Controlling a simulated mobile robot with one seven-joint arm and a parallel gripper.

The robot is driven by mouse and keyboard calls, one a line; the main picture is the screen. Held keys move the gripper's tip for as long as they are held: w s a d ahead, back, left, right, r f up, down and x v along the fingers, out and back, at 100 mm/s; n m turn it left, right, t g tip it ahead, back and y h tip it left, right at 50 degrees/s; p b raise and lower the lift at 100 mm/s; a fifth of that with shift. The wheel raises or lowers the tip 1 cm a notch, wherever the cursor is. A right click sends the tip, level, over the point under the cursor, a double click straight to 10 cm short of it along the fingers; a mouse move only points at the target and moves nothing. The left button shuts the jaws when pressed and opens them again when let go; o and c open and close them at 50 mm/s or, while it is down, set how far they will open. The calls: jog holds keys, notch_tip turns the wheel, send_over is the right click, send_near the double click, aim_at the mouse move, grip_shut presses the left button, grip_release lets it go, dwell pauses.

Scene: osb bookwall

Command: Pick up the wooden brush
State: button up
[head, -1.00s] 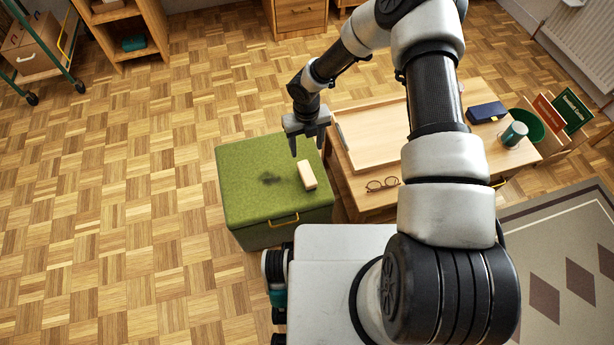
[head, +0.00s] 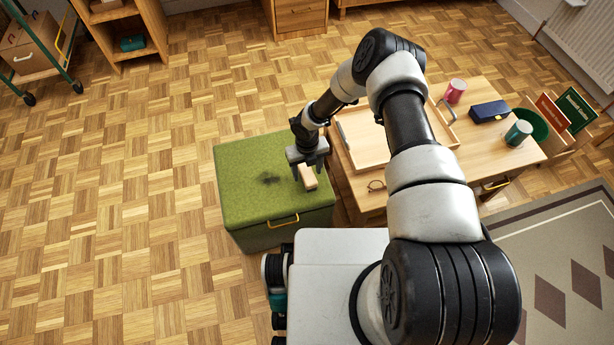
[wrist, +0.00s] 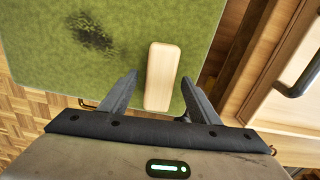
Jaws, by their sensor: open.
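The wooden brush (head: 309,178) is a pale, block-shaped piece lying on the green top of a storage box (head: 241,164), near its right side. In the wrist view the brush (wrist: 163,70) lies lengthwise, its near end between my two fingers. No bristles show. My gripper (head: 309,172) is open and pointed down over the brush. I cannot tell how high the fingertips are above the green top.
A dark smudge (head: 269,180) marks the green top left of the brush.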

aim_at(307, 172)
jog(key=shift+f, duration=0.75)
jog(key=c, duration=1.2)
jog(key=shift+r+p, duration=1)
jog(key=shift+r, duration=4.05)
